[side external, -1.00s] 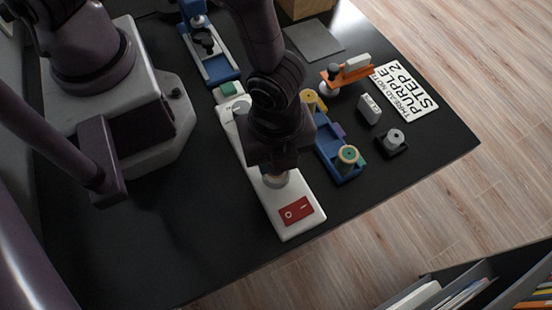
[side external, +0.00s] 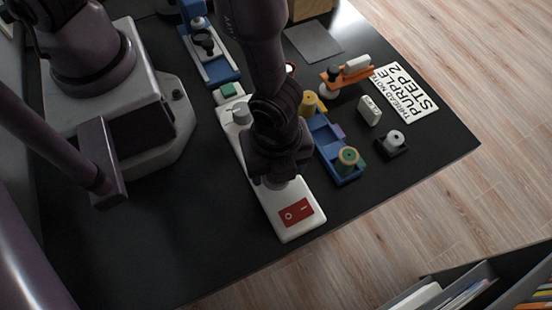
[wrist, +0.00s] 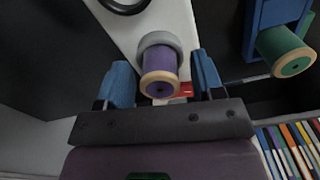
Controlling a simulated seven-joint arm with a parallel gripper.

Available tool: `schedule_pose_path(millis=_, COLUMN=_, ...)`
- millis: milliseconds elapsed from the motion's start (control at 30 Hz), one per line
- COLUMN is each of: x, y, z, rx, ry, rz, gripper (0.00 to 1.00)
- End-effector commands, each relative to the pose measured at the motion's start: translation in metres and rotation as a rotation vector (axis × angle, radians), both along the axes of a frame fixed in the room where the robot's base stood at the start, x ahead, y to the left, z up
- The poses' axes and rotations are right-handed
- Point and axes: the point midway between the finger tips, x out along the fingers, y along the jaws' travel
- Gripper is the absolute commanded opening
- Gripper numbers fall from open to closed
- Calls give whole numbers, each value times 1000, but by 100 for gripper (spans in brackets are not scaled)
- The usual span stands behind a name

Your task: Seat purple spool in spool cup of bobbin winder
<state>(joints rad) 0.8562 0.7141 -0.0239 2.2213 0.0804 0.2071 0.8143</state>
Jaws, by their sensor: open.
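The purple spool (wrist: 160,72) with pale wooden ends stands at the grey spool cup (wrist: 158,39) of the white bobbin winder (wrist: 172,14). The cup's rim shows around the spool's far end; I cannot tell how deep the spool sits. My gripper (wrist: 160,62) is open, with one blue finger on each side of the spool and visible gaps between. In the side external view my gripper (side external: 276,178) is low over the winder (side external: 262,198) and hides the spool and most of the cup.
A blue rack (side external: 325,138) with a green spool (side external: 347,157) and a yellow spool (side external: 308,104) stands right of the winder. A dark holder (side external: 392,148), an orange stand (side external: 345,75) and a printed card (side external: 406,92) lie beyond. The front left tabletop is clear.

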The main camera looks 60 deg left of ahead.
Motion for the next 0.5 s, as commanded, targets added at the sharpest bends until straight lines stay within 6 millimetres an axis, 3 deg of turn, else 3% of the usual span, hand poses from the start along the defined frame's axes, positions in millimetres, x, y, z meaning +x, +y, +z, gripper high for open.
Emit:
schedule_pose_path(millis=167, x=1, y=-1, z=11, rx=-2, ry=-2, rz=0, gripper=61)
schedule_pose_path(millis=500, x=1, y=-1, z=77, rx=-6, ry=-4, rz=2, gripper=61)
